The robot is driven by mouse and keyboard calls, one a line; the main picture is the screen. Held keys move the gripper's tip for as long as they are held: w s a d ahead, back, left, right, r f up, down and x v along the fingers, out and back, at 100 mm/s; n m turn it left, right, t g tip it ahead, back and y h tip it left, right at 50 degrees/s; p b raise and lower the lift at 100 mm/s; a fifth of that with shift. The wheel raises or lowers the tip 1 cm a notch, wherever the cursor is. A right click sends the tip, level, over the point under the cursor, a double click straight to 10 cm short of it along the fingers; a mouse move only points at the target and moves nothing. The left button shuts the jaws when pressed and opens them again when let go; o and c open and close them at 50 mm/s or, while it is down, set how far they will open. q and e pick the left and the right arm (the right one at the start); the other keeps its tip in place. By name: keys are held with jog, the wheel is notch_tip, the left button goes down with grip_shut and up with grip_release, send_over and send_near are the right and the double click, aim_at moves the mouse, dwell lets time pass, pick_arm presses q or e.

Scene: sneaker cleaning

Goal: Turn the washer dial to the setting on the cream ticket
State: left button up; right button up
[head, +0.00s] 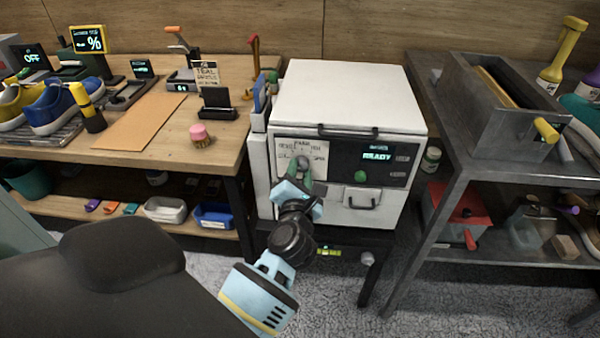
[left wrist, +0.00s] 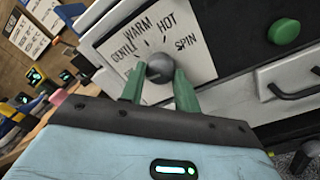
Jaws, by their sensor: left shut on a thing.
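The white washer (head: 352,95) stands between two benches. Its grey round dial (head: 303,162) sits on a cream label plate (head: 318,150) at the front left. In the left wrist view the dial (left wrist: 160,68) is ringed by GENTLE, WARM, HOT and SPIN, with another word at lower left partly hidden. My left gripper (head: 304,171) reaches the panel from below, its green fingers shut on the dial, one on each side. Where the dial points cannot be made out. A cream ticket (head: 206,74) stands in a black holder on the left bench; its lettering is too small to read surely.
The washer panel has a READY display (head: 377,156), a green button (head: 360,176) and a drawer handle (head: 361,200). The right bench carries a grey trough (head: 505,125).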

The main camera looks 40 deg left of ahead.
pick_arm(q)
jog(key=shift+r+m+p, duration=0.2)
jog(key=shift+m+p, duration=0.5)
jog(key=shift+p, duration=0.2)
jog(key=shift+r+m+p, duration=0.15)
jog(key=shift+m+p, duration=0.55)
jog(key=shift+p, duration=0.15)
jog(key=shift+w+m+p, duration=0.1)
jog(key=shift+m+p, duration=0.95)
jog(key=shift+m, duration=0.05)
jog(key=shift+f+m+p, duration=0.1)
jog(key=shift+m+p, duration=0.55)
jog(key=shift+m, duration=0.65)
jog(key=shift+f+p, duration=0.1)
jog(key=shift+p, duration=0.2)
pick_arm(e)
jog(key=w+r+t, duration=0.1)
jog(key=w+r, duration=0.2)
jog(key=r, duration=0.4)
jog(key=shift+r, duration=0.35)
pick_arm(q)
jog(key=shift+m, duration=0.3)
pick_arm(e)
jog(key=shift+d, duration=0.15)
